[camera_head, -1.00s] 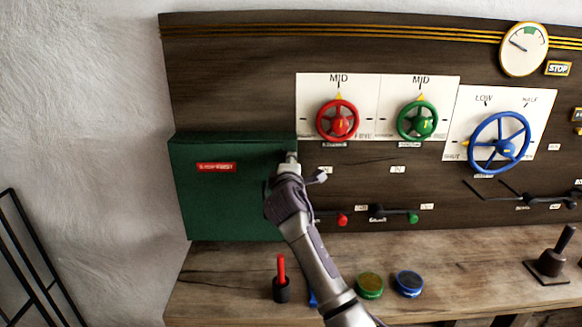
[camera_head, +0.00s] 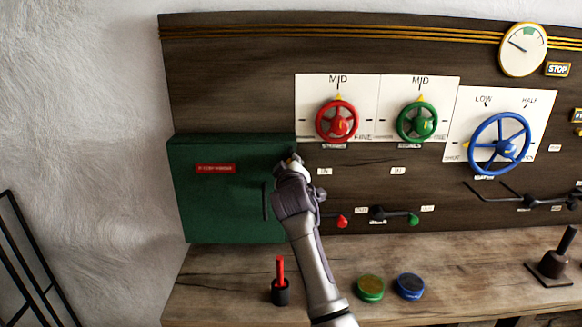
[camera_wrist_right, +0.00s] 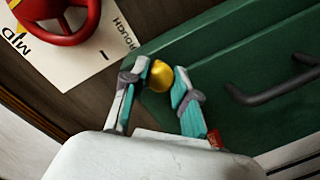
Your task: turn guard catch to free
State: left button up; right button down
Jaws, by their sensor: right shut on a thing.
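The dark green guard box (camera_head: 220,205) hangs at the left of the panel, with a small red label (camera_head: 215,169) and a dark bar handle (camera_head: 265,201) on its front. The catch (camera_wrist_right: 160,78) shows in the right wrist view as a rounded yellow knob at the guard's edge. My right gripper (camera_wrist_right: 161,79) is at the guard's upper right corner, its two fingers shut on the knob from either side. In the head view the gripper (camera_head: 290,163) hides most of the catch, and I cannot tell which way it is turned. My left gripper is not in view.
Red (camera_head: 337,122) and green (camera_head: 417,122) handwheels sit right of the guard, with a blue wheel (camera_head: 499,144) beyond. Small levers stick out below them. A red-handled lever (camera_head: 280,282) and green (camera_head: 371,287) and blue (camera_head: 409,286) buttons stand on the wooden bench.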

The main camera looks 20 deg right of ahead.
jog(key=shift+f, duration=0.2)
dwell(0.4)
jog(key=c, duration=0.9)
grip_release()
jog(key=shift+r, duration=0.1)
jog(key=v, duration=1.2)
jog(key=shift+a, duration=0.1)
